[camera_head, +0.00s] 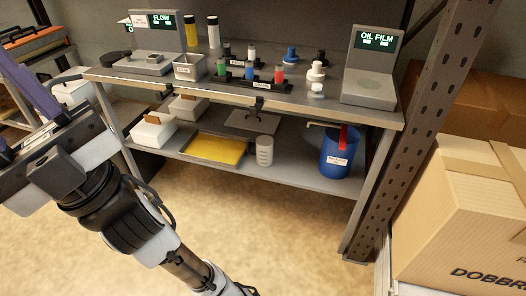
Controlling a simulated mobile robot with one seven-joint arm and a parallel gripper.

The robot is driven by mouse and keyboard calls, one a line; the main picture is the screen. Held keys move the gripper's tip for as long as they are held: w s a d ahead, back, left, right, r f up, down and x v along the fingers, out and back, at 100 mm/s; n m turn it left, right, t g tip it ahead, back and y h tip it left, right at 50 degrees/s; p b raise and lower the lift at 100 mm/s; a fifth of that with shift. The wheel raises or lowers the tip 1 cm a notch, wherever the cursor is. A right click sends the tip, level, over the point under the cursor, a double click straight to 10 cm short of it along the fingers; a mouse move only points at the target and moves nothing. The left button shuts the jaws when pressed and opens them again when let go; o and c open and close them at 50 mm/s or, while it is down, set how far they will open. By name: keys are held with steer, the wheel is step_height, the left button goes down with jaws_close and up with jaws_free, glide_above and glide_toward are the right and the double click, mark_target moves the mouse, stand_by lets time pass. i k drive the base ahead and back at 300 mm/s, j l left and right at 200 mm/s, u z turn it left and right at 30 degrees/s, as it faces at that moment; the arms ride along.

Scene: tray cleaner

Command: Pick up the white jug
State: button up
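The white jug (264,151) is a small pale cylinder with faint markings on its side. It stands upright on the lower shelf (285,174) of the metal bench, between a yellow tray and a blue bucket. My gripper (30,110) is at the left edge of the view, well left of the jug and apart from it. A purple part of it shows, but its fingertips are not clearly seen and part of it is cut off by the frame. I cannot tell whether it is open or shut.
The yellow-lined tray (217,149) is left of the jug; the blue bucket (335,158), with a red item in it, is right. The upper shelf (312,100) overhangs. A perforated post (405,130) and cardboard box (470,210) stand right. The floor in front is clear.

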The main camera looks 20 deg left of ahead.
mark_target(264, 153)
steer(key=j+z, duration=0.1)
steer(key=j, duration=1.85)
steer(key=k+j, duration=0.1)
steer(key=j, duration=1.85)
steer(key=i, duration=2.05)
steer(key=l+z, duration=0.05)
steer(key=l, duration=0.05)
